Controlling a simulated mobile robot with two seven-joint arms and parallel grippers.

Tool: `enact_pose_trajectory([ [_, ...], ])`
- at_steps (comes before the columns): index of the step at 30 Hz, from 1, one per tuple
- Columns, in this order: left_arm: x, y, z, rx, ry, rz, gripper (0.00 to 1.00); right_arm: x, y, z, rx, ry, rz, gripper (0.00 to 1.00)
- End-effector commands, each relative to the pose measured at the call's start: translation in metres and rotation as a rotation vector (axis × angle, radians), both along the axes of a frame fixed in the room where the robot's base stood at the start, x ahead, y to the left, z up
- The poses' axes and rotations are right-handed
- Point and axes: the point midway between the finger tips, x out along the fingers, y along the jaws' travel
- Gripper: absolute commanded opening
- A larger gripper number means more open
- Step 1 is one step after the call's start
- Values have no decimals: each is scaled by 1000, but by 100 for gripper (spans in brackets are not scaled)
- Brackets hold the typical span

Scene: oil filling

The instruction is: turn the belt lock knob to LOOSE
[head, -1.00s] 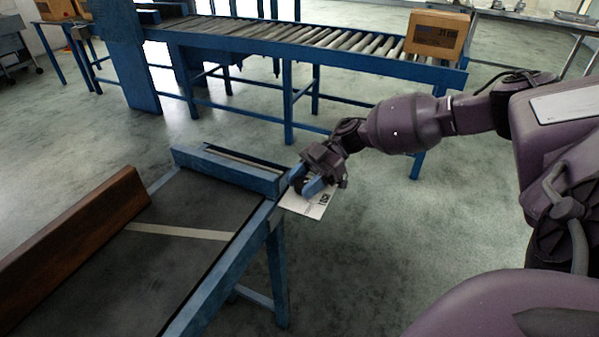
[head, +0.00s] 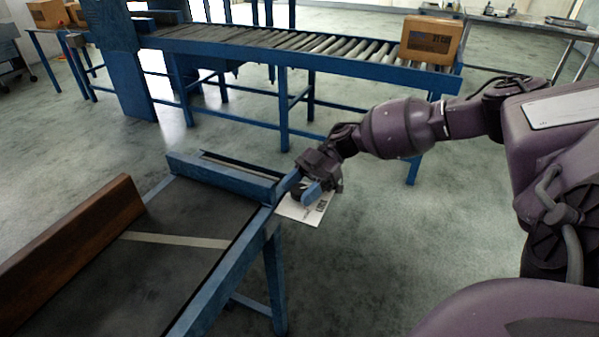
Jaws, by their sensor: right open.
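My right gripper (head: 303,191) is open at the far right corner of the blue-framed belt conveyor (head: 227,264), with its blue-tipped fingers pointing down toward the camera. A dark round part, which looks like the belt lock knob (head: 297,194), shows at the fingers and is mostly covered by them. I cannot tell whether the fingers touch it. A white label plate (head: 304,210) with dark print sits just below the gripper, partly covered; LOOSE cannot be read for sure. My left gripper is not in view.
A brown board (head: 75,248) stands along the left side of the dark belt (head: 190,210). A blue roller conveyor (head: 285,50) crosses behind, with a cardboard box (head: 431,40) on its right end. The floor right of the belt conveyor is open.

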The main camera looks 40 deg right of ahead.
Motion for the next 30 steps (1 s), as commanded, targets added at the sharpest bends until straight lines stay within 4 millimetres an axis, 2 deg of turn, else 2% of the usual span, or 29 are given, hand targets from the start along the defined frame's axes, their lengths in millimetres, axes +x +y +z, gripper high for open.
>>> enact_pose_trajectory([
  [5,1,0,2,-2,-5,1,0,1,-16,7,-3,-2,-2,52],
  [18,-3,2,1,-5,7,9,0,1,-84,35,-2,-1,-2,52],
  [24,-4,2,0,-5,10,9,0,0,-97,40,0,-1,0,52],
  [30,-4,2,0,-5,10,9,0,0,-99,41,0,-1,0,52],
])
